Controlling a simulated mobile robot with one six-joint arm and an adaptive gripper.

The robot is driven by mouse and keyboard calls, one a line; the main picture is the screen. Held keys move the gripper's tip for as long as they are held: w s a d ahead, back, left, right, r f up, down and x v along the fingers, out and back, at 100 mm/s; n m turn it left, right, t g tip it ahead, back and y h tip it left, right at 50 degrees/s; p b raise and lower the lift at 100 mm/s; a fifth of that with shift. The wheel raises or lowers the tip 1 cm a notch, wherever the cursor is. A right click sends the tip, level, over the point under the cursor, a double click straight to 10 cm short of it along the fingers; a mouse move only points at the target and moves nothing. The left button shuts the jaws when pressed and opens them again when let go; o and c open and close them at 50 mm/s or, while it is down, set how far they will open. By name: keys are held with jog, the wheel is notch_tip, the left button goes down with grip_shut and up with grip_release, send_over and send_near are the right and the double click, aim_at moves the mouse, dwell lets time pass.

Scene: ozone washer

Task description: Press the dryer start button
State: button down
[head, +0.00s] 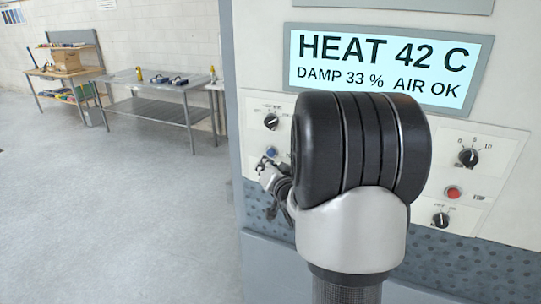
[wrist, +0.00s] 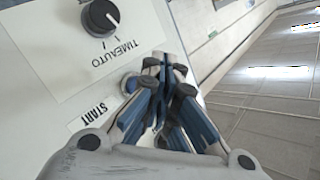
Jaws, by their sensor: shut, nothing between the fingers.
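The dryer start button is a round blue button (head: 271,152) on the left of the machine's panel in the head view. In the wrist view the button (wrist: 130,83) shows partly beside the START label, with my fingers covering part of it. My gripper (head: 263,163) is shut and empty, just below and left of the button in the head view. In the wrist view the fingertips (wrist: 165,58) are together, close beside the button. I cannot tell whether they touch it or the panel.
A display (head: 385,66) reads HEAT 42 C, DAMP 33 %, AIR OK. A black TIME/AUTO knob (wrist: 101,18) sits near the start button. A red STOP button (head: 453,192) and other knobs are at right.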

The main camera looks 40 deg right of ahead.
jog(key=a, duration=0.1)
jog(key=s+a, duration=0.1)
jog(key=a+b, duration=0.1)
jog(key=a, duration=0.1)
jog(key=shift+s, duration=0.35)
dwell(0.6)
jog(key=s+a+f+n+g+y+b, duration=0.1)
jog(key=s+a+f+n+g+b, duration=0.25)
jog(key=s+a+f, duration=0.35)
jog(key=s+a+f+n+g+y+b, duration=0.25)
jog(key=s+a+g, duration=0.2)
jog(key=a, duration=0.45)
jog(key=s+a+n+g+y+b, duration=0.1)
jog(key=s+a+n, duration=0.4)
jog(key=s+a, duration=0.8)
jog(key=shift+s+a+f+n+g+y+b, duration=0.3)
jog(key=shift+s+f+n+g+y+b, duration=0.15)
jog(key=shift+s+g+y, duration=0.4)
